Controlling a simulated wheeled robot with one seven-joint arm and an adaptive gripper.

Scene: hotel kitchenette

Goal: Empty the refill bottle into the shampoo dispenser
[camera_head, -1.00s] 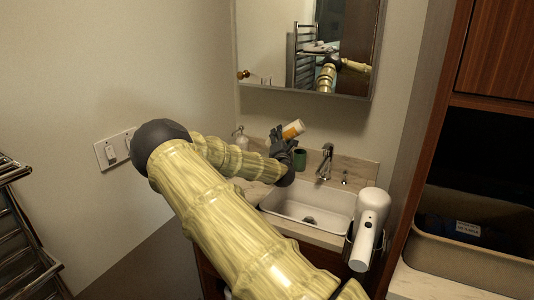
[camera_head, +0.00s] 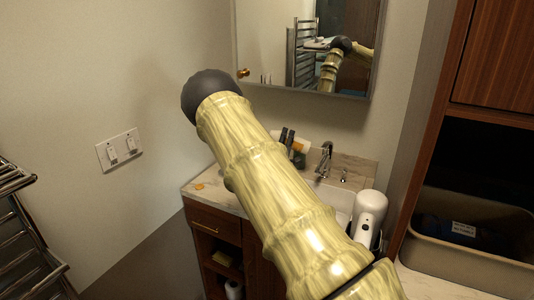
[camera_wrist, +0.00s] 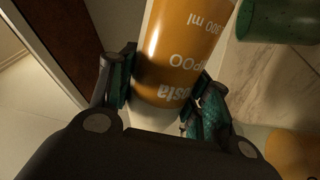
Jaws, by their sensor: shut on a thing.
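The refill bottle (camera_wrist: 180,50), orange with white lettering, is between the fingers of my gripper (camera_wrist: 160,90) in the wrist view. The gripper is shut on it. In the head view, the bottle (camera_head: 302,146) shows as a small orange patch beside my gripper's dark fingers (camera_head: 287,137), above the counter at the sink's back left. It looks tilted; its mouth is not clear. The shampoo dispenser is not visible now; my arm covers much of the counter where it stood.
A green cup (camera_wrist: 275,20) is close to the bottle in the wrist view. A small orange item (camera_head: 199,186) lies on the counter's left end (camera_head: 215,196). The faucet (camera_head: 325,158), sink (camera_head: 336,197) and white hair dryer (camera_head: 369,212) are right of my arm.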

